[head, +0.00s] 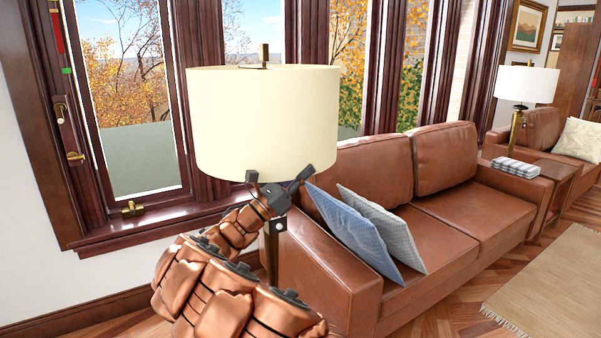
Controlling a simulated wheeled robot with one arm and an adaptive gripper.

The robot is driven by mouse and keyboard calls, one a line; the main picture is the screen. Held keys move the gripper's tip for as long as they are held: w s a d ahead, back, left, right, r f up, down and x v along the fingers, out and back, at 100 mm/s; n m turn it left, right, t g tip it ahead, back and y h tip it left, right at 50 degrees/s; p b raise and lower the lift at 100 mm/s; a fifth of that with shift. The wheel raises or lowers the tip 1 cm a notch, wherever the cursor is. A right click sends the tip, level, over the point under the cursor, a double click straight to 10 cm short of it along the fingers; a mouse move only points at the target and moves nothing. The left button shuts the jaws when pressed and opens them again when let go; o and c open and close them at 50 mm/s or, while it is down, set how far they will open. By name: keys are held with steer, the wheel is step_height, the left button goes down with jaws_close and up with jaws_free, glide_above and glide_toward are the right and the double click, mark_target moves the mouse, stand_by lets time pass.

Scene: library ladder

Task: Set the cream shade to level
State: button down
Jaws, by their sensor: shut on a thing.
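The cream shade (262,120) is a wide drum on a floor lamp, in the middle of the head view in front of the window. Its rim looks close to level, with the right side of the bottom edge slightly higher in the picture; I cannot tell a small tilt from perspective. A brass finial stands above it. The lamp pole (271,255) shows below, partly behind my arm. My gripper (279,177) is at the shade's lower edge, its dark fingers shut on the shade. The exact contact is partly hidden.
A brown leather sofa (455,215) with blue cushions (355,235) stands close on the right. The window sill (150,222) is behind on the left. A second lamp with a white shade (526,84) stands farther back by a side table (560,185). A beige rug (550,280) lies at right.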

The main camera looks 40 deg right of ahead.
steer(key=c, duration=1.3)
jaws_free()
steer(key=v, duration=1.2)
